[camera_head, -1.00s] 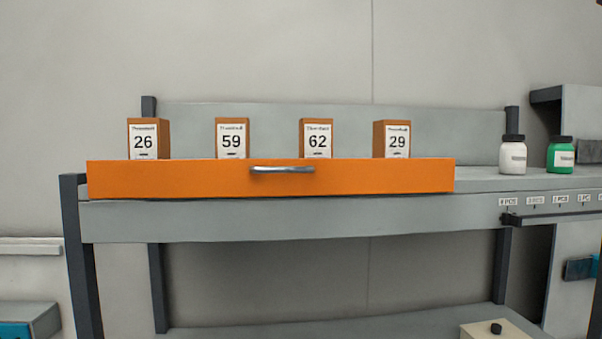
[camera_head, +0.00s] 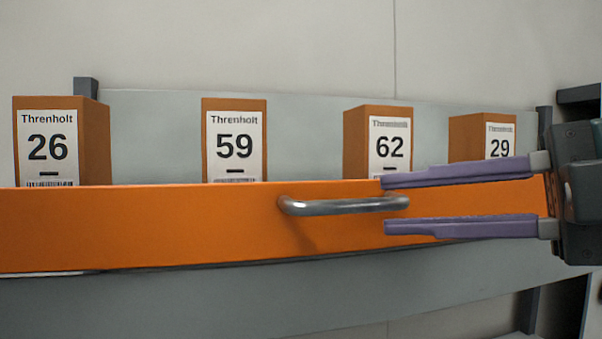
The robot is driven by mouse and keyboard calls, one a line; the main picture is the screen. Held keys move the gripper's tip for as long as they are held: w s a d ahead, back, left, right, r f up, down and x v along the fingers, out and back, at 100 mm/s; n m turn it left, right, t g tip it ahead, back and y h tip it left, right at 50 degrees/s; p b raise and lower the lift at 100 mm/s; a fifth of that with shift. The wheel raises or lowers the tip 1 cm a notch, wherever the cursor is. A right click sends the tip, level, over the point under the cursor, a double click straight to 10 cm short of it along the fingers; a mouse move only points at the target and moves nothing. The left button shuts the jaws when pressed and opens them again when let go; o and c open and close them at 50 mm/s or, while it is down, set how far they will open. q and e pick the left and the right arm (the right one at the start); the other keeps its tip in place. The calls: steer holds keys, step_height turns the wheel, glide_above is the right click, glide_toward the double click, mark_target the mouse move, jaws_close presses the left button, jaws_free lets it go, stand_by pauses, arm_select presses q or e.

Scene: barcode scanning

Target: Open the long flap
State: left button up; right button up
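The long flap (camera_head: 180,232) is an orange panel across the shelf front, standing upright in front of the boxes. A silver bar handle (camera_head: 335,207) is fixed near its middle. My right gripper (camera_head: 386,205) comes in from the right with its two purple fingers open, one above and one below the handle's right end. The fingers are apart from each other, and I see no grip on the bar. Whether they touch the handle I cannot tell. My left gripper is not in view.
Orange-brown boxes labelled 26 (camera_head: 90,140), 59 (camera_head: 234,104), 62 (camera_head: 365,113) and 29 (camera_head: 465,132) stand behind the flap. A grey shelf front (camera_head: 200,305) runs below it. The wall behind is plain.

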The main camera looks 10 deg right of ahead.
mark_target(378, 205)
steer(key=p+x, duration=0.1)
steer(key=x, duration=0.2)
steer(key=shift+w+a+r, duration=0.1)
steer(key=shift+w+a, duration=0.1)
steer(key=shift+a, duration=0.05)
steer(key=shift+w+a, duration=0.15)
steer(key=shift+w, duration=0.05)
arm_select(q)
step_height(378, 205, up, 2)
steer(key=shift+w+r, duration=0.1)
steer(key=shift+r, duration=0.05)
arm_select(e)
jaws_close()
